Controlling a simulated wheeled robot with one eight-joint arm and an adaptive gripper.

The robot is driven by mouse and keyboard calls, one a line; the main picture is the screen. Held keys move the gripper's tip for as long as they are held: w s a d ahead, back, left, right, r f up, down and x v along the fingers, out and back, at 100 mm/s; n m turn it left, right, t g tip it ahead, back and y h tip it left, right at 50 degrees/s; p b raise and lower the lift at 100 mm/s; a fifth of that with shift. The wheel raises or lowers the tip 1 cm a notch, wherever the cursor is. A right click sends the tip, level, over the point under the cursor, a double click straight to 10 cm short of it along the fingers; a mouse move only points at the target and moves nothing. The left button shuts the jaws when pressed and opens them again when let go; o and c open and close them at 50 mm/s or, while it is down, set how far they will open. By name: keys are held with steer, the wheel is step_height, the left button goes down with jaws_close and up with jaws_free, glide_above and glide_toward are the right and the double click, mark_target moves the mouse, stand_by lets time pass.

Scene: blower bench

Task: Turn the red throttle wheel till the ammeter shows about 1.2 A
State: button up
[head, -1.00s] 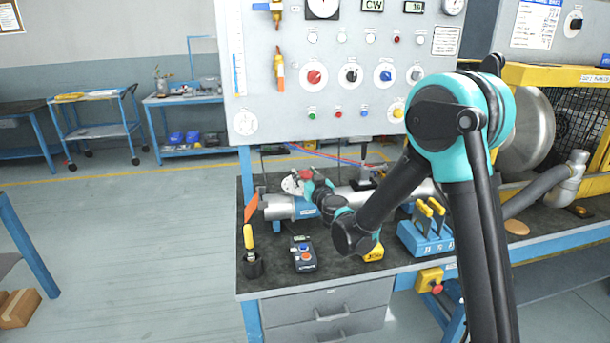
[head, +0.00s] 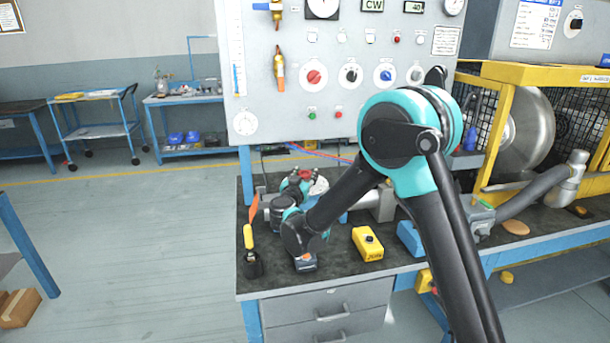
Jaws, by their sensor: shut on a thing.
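The red throttle wheel (head: 306,174) is at the pipe on the bench, partly hidden by my gripper. My gripper (head: 302,181) is shut on the wheel, with my wrist and forearm in front of it. A pale disc (head: 319,187) shows just right of the wheel. I cannot tell which meter on the panel (head: 290,130) is the ammeter. A round gauge (head: 322,8) is cut off at the top edge, and another gauge (head: 452,6) is at the upper right. A small digital display (head: 413,7) seems to read 40. The gauge needles are too small to read.
A yellow box (head: 368,243) and a blue block (head: 410,236) stand on the bench right of my wrist. A handheld device (head: 306,263) is mostly hidden under my arm. A yellow-framed cage (head: 487,130) stands right.

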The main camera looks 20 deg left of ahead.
steer(key=shift+m+h, duration=0.3)
steer(key=shift+h, duration=0.1)
steer(key=o, duration=1.2)
steer(key=s, duration=1.2)
steer(key=shift+d, duration=0.35)
